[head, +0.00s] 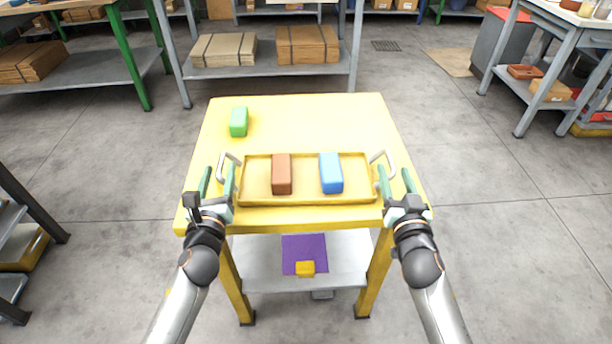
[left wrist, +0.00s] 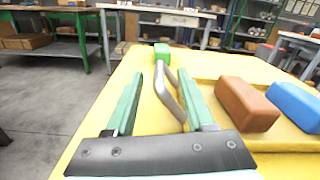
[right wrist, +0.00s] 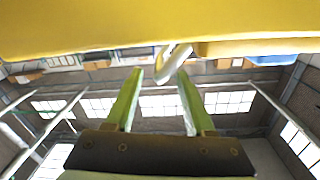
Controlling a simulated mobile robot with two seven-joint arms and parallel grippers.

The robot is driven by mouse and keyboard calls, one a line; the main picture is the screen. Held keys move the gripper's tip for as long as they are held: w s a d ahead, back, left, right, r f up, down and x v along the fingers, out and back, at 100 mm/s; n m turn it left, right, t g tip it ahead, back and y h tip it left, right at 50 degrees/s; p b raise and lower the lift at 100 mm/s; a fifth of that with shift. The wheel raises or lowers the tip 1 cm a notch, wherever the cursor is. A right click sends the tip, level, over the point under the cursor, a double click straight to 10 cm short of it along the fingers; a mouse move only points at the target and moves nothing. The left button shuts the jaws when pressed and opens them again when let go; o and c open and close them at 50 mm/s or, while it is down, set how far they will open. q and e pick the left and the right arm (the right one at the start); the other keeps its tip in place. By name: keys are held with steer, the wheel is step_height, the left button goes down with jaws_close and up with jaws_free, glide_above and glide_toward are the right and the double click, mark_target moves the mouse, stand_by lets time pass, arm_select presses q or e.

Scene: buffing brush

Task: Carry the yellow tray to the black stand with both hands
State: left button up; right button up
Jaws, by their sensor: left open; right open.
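The yellow tray (head: 307,186) lies on a yellow table (head: 310,115), with a brown block (head: 282,174) and a blue block (head: 331,173) in it. A grey handle rises at each end. My left gripper (head: 217,178) is open at the left handle (head: 224,163); in the left wrist view that handle (left wrist: 170,92) shows between the fingers, nearer the right one. My right gripper (head: 395,178) is open beside the right handle (head: 388,160); in the right wrist view that handle (right wrist: 173,62) reaches toward the gap between the fingertips. I cannot make out the black stand.
A green block (head: 239,122) stands on the table behind the tray's left end. The lower shelf holds a purple sheet (head: 303,250) and a small yellow block (head: 305,269). Shelves with cardboard stand behind. Grey floor is open on both sides.

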mark_target(393, 165)
arm_select(q)
steer(key=shift+w, duration=1.55)
arm_select(e)
steer(key=shift+w, duration=1.55)
arm_select(q)
steer(key=shift+a, duration=0.1)
steer(key=shift+c, duration=0.4)
arm_select(e)
steer(key=shift+c, duration=0.3)
arm_select(q)
steer(key=c, duration=0.7)
arm_select(e)
steer(key=c, duration=0.8)
arm_select(q)
jaws_close()
steer(key=shift+a+f, duration=0.1)
steer(key=shift+a, duration=0.15)
arm_select(e)
steer(key=shift+d+f, duration=0.15)
steer(key=shift+d, duration=0.05)
